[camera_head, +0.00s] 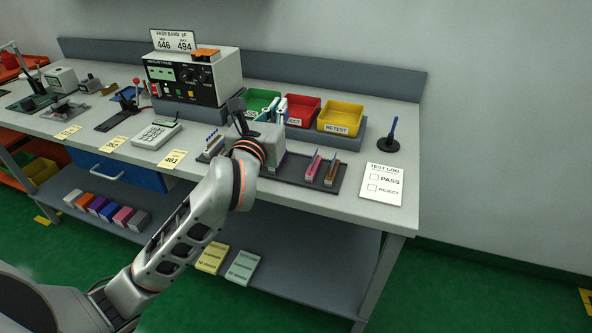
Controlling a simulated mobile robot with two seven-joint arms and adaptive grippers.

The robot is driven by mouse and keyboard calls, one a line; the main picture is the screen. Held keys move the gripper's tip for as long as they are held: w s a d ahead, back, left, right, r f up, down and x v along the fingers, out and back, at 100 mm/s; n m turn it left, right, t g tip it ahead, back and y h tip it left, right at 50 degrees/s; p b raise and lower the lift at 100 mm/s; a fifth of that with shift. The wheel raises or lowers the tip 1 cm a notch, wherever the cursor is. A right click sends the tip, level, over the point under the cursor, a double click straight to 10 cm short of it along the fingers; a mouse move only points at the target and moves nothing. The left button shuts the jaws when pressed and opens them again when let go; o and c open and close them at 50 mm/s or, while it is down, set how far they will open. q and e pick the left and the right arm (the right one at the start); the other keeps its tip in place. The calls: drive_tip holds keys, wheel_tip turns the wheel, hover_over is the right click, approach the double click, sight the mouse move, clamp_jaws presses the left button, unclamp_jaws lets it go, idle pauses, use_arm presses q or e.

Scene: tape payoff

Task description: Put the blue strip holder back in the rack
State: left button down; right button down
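My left gripper (262,122) is over the middle of the bench, reaching in from the lower left. Its grey body and wrist hide most of its fingers, so I cannot tell whether it is open or shut. A blue and white upright piece (282,108) shows just beyond it, in front of the green bin; whether it is held is unclear. The dark rack (286,177) lies on the bench, partly hidden by my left wrist. A pink strip holder (312,166) and a brown-red one (331,173) stand in its right part. Pale blue-tipped strips (212,142) show left of my wrist. My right gripper is out of view.
Green (258,98), red (304,109) and yellow (341,117) bins stand behind the rack. A tester (192,78) is at back left, a calculator-like device (157,134) in front of it. A test log sheet (382,185) and a blue pen in a stand (391,133) are right.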

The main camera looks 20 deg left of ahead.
use_arm(q)
drive_tip(key=w+d+r+m+h, duration=0.1)
drive_tip(key=w+d+r, duration=0.2)
drive_tip(key=r, duration=0.3)
wheel_tip(320, 180, down, 16)
drive_tip(key=b, duration=0.4)
drive_tip(key=shift+r, duration=0.2)
drive_tip(key=shift+f+b, duration=0.7)
drive_tip(key=shift+f, duration=1.6)
drive_tip(key=c, duration=2.3)
unclamp_jaws()
drive_tip(key=shift+r, duration=0.1)
